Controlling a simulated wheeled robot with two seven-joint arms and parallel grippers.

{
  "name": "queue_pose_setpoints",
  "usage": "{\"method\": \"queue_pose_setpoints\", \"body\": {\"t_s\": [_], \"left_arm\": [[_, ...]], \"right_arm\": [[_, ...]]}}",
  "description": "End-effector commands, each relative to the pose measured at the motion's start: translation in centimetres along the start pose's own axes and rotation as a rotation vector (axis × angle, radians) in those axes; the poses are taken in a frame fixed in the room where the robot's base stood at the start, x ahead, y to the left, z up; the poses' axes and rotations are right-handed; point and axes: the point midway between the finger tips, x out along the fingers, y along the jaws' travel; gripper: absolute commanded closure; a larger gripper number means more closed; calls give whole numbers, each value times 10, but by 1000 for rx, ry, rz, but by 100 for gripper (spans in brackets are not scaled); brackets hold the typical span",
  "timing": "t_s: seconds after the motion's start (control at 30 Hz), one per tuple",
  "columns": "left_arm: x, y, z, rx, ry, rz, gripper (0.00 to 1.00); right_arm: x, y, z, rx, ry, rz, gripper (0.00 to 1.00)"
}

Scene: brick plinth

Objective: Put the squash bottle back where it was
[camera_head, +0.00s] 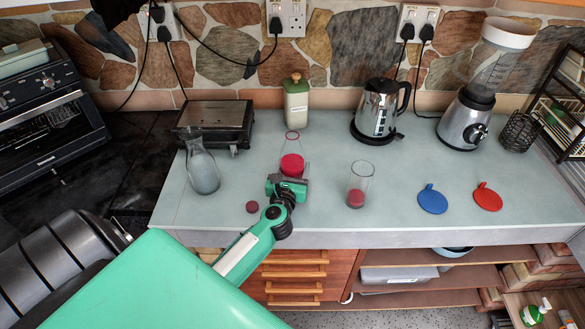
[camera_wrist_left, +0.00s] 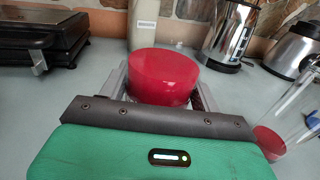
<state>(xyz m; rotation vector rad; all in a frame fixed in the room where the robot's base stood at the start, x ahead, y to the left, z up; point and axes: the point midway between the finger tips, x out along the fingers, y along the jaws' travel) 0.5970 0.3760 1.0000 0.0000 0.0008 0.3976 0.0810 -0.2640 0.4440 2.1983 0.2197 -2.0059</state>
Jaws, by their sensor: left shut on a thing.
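The squash bottle (camera_head: 292,164) is clear, with red squash low inside and a red ring at its mouth. It looks upright, on or just above the grey counter; I cannot tell which. My left gripper (camera_head: 289,184) is shut on it from the front, low down. In the left wrist view the red squash (camera_wrist_left: 163,75) fills the space between the fingers. A small dark red disc (camera_head: 252,207), perhaps a stopper, lies to the left of the gripper. A tumbler (camera_head: 360,183) with some red squash stands to the right. My right gripper is not in view.
A glass carafe (camera_head: 203,170) and a dark grill (camera_head: 215,122) stand left. A green-lidded jar (camera_head: 296,105) is behind the bottle. A kettle (camera_head: 378,108) and blender (camera_head: 466,118) stand back right. Blue (camera_head: 432,200) and red (camera_head: 487,197) coasters lie right. The front middle counter is fairly clear.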

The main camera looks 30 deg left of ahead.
Motion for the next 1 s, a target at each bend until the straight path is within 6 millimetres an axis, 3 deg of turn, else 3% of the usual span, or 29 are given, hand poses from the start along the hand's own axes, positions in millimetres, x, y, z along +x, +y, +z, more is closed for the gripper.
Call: {"method": "queue_pose_setpoints", "body": {"t_s": [0.1, 0.13, 0.2, 0.23, 0.6, 0.77, 1.0], "left_arm": [[0, 0, -2, -1, -3, 0, 80], [0, 0, -3, 0, 0, 0, 30], [0, 0, -2, 0, 0, 0, 16], [0, 0, -2, 0, 0, 0, 14], [-1, 0, 2, 0, 0, -1, 14], [-24, 0, -2, -2, 1, -1, 14], [-73, 0, -4, -1, 2, 0, 14]], "right_arm": [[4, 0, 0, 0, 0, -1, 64], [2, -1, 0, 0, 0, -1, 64], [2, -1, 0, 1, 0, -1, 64], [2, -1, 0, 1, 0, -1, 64], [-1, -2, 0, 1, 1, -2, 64], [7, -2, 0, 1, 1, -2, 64], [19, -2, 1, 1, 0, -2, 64]]}}
